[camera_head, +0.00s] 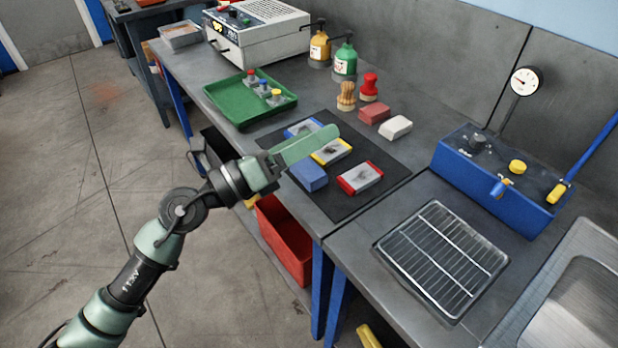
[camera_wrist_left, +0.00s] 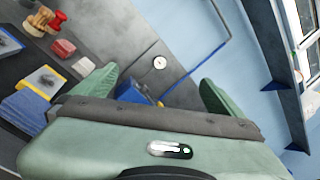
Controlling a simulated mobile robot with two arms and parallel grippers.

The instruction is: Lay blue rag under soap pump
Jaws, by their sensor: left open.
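A blue folded block, which looks like the blue rag (camera_head: 309,175), lies on the dark mat beside the framed plates. It also shows at the left of the left wrist view (camera_wrist_left: 30,112). Two pump bottles stand at the back of the bench by the wall, one amber (camera_head: 320,50) and one green (camera_head: 345,62). I cannot tell which is the soap pump. My left gripper (camera_head: 308,146) is above the mat, just behind the blue rag in the picture. Its two fingers stand wide apart in the left wrist view (camera_wrist_left: 160,88), with nothing held. My right gripper is not shown.
The dark mat (camera_head: 345,208) holds several framed plates. A red block (camera_head: 374,113), a white block (camera_head: 396,127), a brush (camera_head: 346,97) and a red-handled stamp (camera_head: 369,88) stand behind. A green tray (camera_head: 228,103) is left, a wire rack (camera_head: 440,258) and blue box (camera_head: 490,178) right.

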